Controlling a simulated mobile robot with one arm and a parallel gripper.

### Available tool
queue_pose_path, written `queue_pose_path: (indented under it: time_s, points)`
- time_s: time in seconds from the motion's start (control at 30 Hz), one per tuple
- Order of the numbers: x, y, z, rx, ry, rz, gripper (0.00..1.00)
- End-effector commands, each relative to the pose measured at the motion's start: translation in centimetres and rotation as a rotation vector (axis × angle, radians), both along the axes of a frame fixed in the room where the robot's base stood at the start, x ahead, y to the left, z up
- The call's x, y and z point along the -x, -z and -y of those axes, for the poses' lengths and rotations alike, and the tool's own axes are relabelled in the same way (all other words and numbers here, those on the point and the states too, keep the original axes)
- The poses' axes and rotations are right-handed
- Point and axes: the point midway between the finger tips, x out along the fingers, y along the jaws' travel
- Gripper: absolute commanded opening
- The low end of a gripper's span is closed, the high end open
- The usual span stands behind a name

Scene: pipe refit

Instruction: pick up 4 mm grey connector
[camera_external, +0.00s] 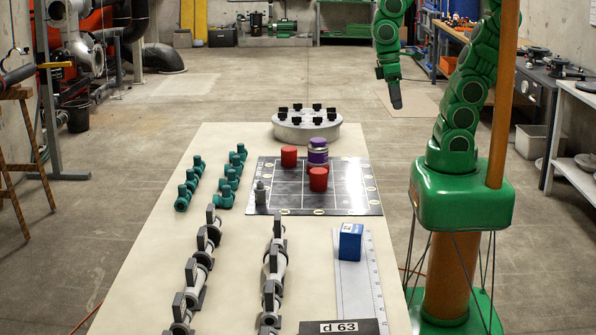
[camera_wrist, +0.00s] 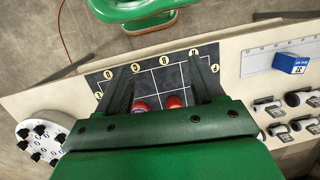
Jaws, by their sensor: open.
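Several grey pipe fittings with upright dark tabs (camera_external: 275,262) stand in two rows at the near end of the table. Some of these grey fittings (camera_wrist: 279,130) also show at the right edge of the wrist view. I can read no 4 mm marking, so I cannot tell which is the named connector. My gripper (camera_external: 394,92) is in the air beyond the table's right side. In the wrist view my gripper (camera_wrist: 163,62) is open, with nothing between its fingers.
Two red cylinders (camera_external: 318,180) and a purple-and-grey jar (camera_external: 317,154) stand on the board. Teal fittings (camera_external: 225,194) stand at its left. A round grey stand (camera_external: 306,131) with black pieces is at the far end. A blue box (camera_external: 350,242) sits on a ruler (camera_external: 360,290).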

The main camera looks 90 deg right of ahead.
Motion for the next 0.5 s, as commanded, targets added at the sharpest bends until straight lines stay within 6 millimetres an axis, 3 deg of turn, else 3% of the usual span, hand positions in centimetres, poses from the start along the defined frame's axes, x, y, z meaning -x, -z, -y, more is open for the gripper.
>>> queue_pose_path:
  time_s: [0.5]
  points:
    - [-7.9, 2.0, -6.2, -0.247, 0.22, -0.13, 0.68]
